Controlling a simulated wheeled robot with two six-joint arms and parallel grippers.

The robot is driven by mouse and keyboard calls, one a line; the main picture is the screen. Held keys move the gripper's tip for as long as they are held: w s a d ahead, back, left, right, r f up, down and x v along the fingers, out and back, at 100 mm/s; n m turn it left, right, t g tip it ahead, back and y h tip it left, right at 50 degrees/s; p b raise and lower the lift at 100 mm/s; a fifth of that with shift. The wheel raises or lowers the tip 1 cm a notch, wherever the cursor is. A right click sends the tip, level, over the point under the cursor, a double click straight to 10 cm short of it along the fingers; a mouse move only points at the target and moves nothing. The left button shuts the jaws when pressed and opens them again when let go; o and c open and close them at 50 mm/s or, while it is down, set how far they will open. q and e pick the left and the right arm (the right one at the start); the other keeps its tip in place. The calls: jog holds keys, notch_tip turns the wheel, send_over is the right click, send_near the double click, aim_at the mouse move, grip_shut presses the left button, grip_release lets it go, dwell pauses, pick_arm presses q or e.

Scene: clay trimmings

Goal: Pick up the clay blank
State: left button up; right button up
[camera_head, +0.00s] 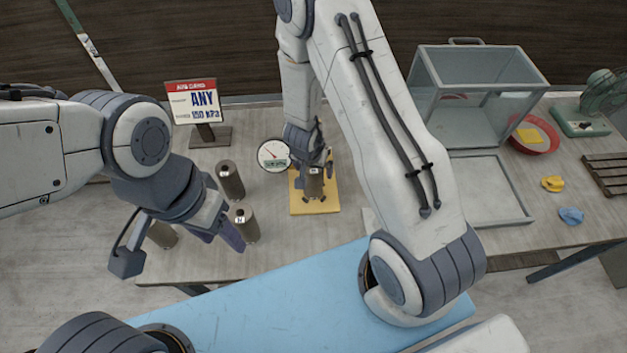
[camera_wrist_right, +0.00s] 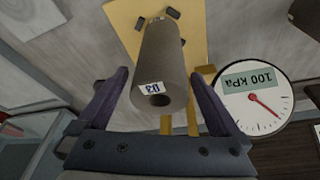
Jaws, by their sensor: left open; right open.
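A grey cylinder (camera_head: 315,184), which looks like a clay blank, stands on a yellow board (camera_head: 325,206). In the right wrist view the same cylinder (camera_wrist_right: 162,62) has a round hole in its near end and a small white label. Several similar cylinders stand to the left, including a rear one (camera_head: 231,181) and a labelled one (camera_head: 246,226). My left gripper (camera_head: 214,232) is open beside these and partly hides them.
A round gauge (camera_head: 274,155) beside the board reads 100 kPa in the right wrist view (camera_wrist_right: 255,100). A clear box (camera_head: 475,85), red bowl (camera_head: 533,138), fan (camera_head: 590,110) and yellow (camera_head: 552,184) and blue (camera_head: 571,216) lumps are at right.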

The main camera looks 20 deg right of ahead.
jog(key=x, duration=0.2)
jog(key=shift+w+f, duration=0.1)
jog(key=shift+f, duration=0.15)
grip_shut()
jog(key=shift+r, duration=0.1)
